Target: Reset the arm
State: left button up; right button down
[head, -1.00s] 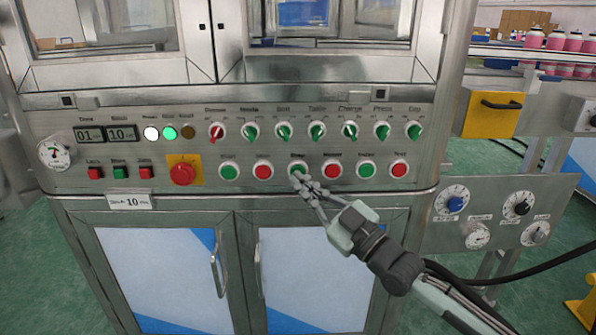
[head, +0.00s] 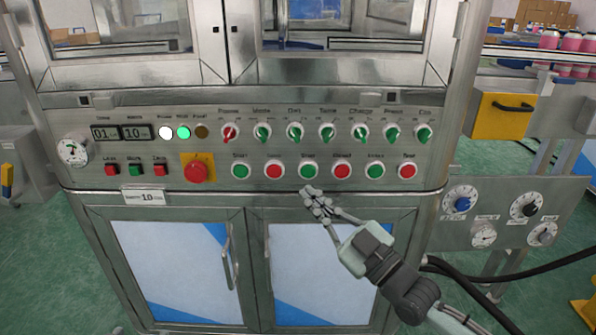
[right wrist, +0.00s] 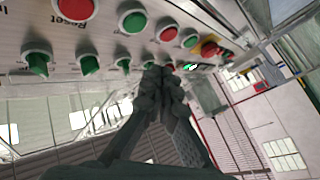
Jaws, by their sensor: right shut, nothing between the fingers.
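My right gripper (head: 318,203) is shut and empty in the head view. Its fingertips are just below the lower button row, beneath the green Start button (head: 308,170), which is now uncovered. In the right wrist view the closed fingers (right wrist: 163,80) point toward the control panel, with a red Reset button (right wrist: 75,10) and a green button (right wrist: 133,20) at upper left. The steel control panel (head: 215,148) carries rotary switches above and green and red buttons below. My left gripper is in neither view.
A red emergency stop (head: 196,171) on a yellow plate is left of the buttons. Cabinet doors with a handle (head: 228,257) are below. Pink cans (head: 570,42) are at the back right.

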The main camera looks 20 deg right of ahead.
jog(key=shift+f, duration=0.1)
dwell(0.5)
